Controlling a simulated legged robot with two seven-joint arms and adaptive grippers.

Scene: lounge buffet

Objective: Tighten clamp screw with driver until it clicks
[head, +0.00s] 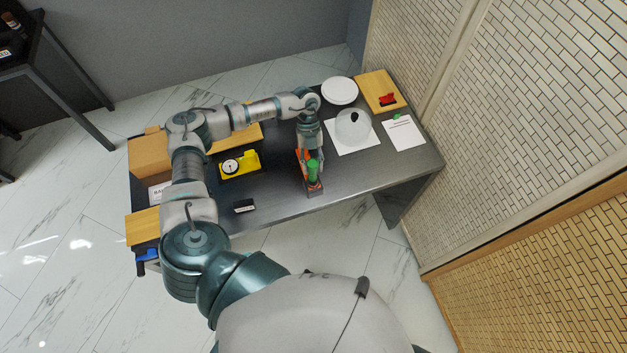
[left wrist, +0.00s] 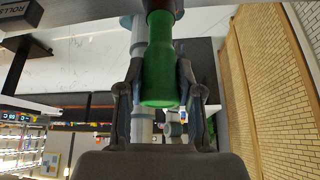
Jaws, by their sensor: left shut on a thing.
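A green driver handle (head: 313,168) is between the fingers of my left gripper (head: 309,153), near the front edge of the dark table. In the left wrist view the green handle (left wrist: 159,72) sits between both fingers, which close on its sides. An orange-red part (head: 301,158) shows beside the gripper, and a reddish-brown block (head: 315,188) lies below the handle; I cannot tell whether they are one piece. The driver's tip and any clamp screw under it are hidden. My right gripper does not show.
A yellow holder with a round white dial (head: 231,166) stands left of the gripper. A white plate (head: 340,91), a glass dome (head: 353,126) and a board with a red item (head: 388,100) are to the right. A small black block (head: 243,206) and cardboard boxes (head: 148,155) are left.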

